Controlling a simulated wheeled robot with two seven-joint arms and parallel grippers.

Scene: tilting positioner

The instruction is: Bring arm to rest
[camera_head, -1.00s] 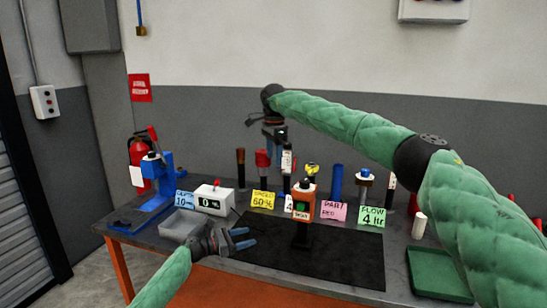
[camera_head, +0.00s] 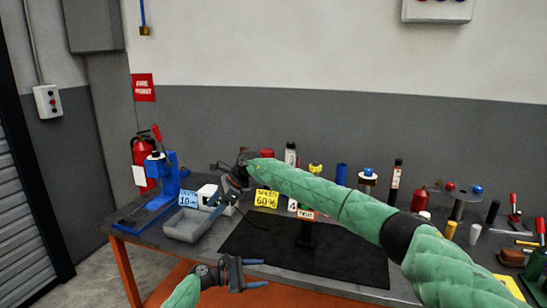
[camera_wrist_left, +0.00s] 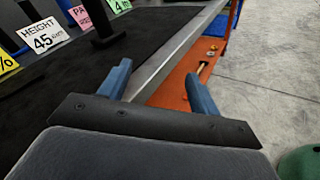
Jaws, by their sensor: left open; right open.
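My left gripper (camera_head: 262,273) is open and empty in front of the bench's near edge, low in the head view. In the left wrist view its two blue fingers (camera_wrist_left: 158,76) are spread apart with nothing between them. My right gripper (camera_head: 221,202) is open, above the bench by the grey bin, its jaws pointing downward. Its green sleeved arm reaches across from the right and hides part of the bench top.
A grey bin (camera_head: 184,228) and a blue press (camera_head: 160,185) stand at the left of the bench. A yellow card (camera_head: 266,199) and several tools line the back. More tools crowd the right. The mat's front is clear; orange framing (camera_wrist_left: 172,92) lies below the bench edge.

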